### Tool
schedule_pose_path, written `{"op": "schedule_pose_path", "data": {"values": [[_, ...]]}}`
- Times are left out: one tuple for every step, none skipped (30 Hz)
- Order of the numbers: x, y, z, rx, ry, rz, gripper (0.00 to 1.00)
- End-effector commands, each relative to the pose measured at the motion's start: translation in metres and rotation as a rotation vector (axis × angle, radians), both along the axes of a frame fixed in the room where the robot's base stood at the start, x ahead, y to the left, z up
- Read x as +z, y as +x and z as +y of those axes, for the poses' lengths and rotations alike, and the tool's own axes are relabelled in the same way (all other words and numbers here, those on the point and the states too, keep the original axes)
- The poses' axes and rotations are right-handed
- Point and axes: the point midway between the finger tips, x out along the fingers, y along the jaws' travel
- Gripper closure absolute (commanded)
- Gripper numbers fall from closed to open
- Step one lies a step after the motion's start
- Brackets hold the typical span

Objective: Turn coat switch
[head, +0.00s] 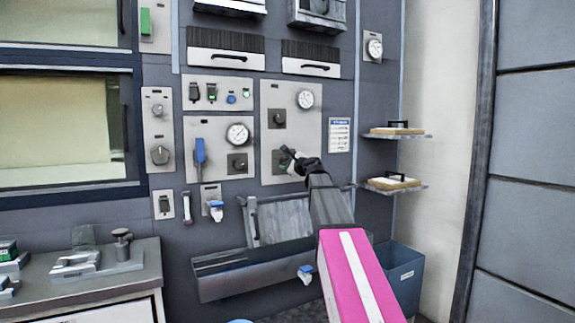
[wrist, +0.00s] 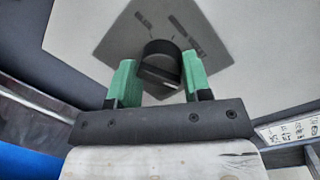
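My gripper (head: 287,156) reaches the lower part of a light grey panel (head: 312,131) in the head view, hiding the control there. In the wrist view a black rotary knob (wrist: 162,56) sits on a darker grey square plate (wrist: 120,45) on that panel. My gripper's green fingertips (wrist: 158,76) are open, one on each side of the knob. A small gap shows at the left finger; the right finger looks very close, and I cannot tell if it touches. The knob's label is not readable.
To the left, a panel carries a blue lever (head: 200,152). Two small shelves (head: 412,134) (head: 412,187) jut out at right. A trough (head: 225,274) projects below.

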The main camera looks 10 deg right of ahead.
Motion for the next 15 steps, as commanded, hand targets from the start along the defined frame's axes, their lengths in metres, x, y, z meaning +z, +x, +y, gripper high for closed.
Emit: {"op": "schedule_pose_path", "data": {"values": [[0.0001, -0.0001, -0.0001, 0.000, 0.000, 0.000, 0.79], [0.0001, -0.0001, -0.0001, 0.000, 0.000, 0.000, 0.79], [0.0001, -0.0001, -0.0001, 0.000, 0.000, 0.000, 0.79], [0.0002, 0.0000, -0.0001, 0.000, 0.000, 0.000, 0.79], [0.0001, -0.0001, -0.0001, 0.000, -0.001, 0.000, 0.79], [0.0002, 0.0000, -0.0001, 0.000, -0.002, -0.001, 0.79], [0.0001, -0.0001, -0.0001, 0.000, -0.005, -0.002, 0.79], [0.0002, 0.0000, -0.0001, 0.001, -0.008, -0.003, 0.79], [0.0002, -0.0001, -0.0001, 0.000, -0.014, -0.005, 0.79], [0.0002, -0.0001, -0.0001, 0.000, -0.020, -0.007, 0.79], [0.0002, -0.0001, -0.0001, 0.000, -0.027, -0.008, 0.79], [0.0002, -0.0001, -0.0001, 0.000, -0.040, -0.013, 0.79], [0.0002, 0.0000, 0.0000, 0.000, -0.052, -0.016, 0.79], [0.0002, 0.0000, 0.0000, 0.000, -0.064, -0.020, 0.79], [0.0002, 0.0000, 0.0000, 0.000, -0.085, -0.028, 0.79]]}}
